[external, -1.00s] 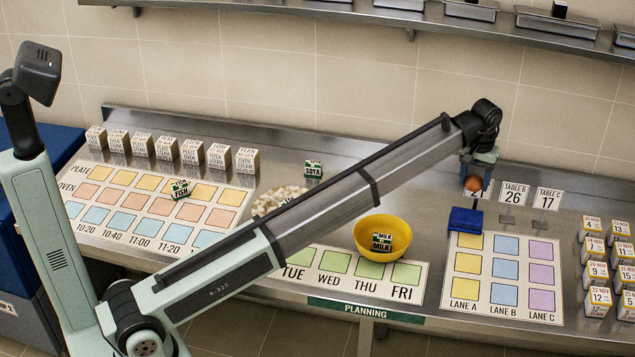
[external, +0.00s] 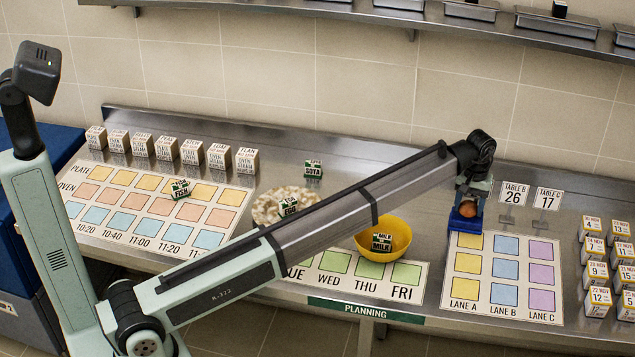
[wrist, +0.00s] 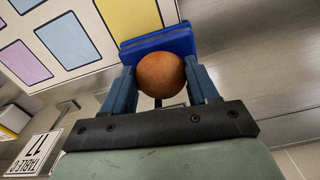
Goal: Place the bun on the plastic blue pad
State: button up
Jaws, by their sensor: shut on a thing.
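The bun (external: 467,210) is a small round brown ball held between the two blue fingers of my gripper (external: 469,205). In the wrist view the bun (wrist: 161,75) sits between the fingertips of my gripper (wrist: 163,85), which is shut on it. The blue pad (external: 464,221) lies on the steel counter at the top left of the lane chart, directly below the bun. It also shows in the wrist view (wrist: 158,42), just beyond the bun. I cannot tell whether the bun touches the pad.
The lane chart (external: 454,294) lies in front of the pad. Table signs (external: 514,194) stand to its right. A yellow bowl (external: 397,232) holding a milk block (external: 382,243) is to the left. Several date blocks (external: 597,270) stand at far right.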

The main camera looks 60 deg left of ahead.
aim_at(470, 206)
jog(key=shift+f, duration=0.4)
jog(key=shift+f, duration=0.1)
jog(key=o, duration=1)
jog(key=shift+o, duration=0.2)
notch_tip(470, 206, up, 12)
jog(key=shift+d, duration=0.1)
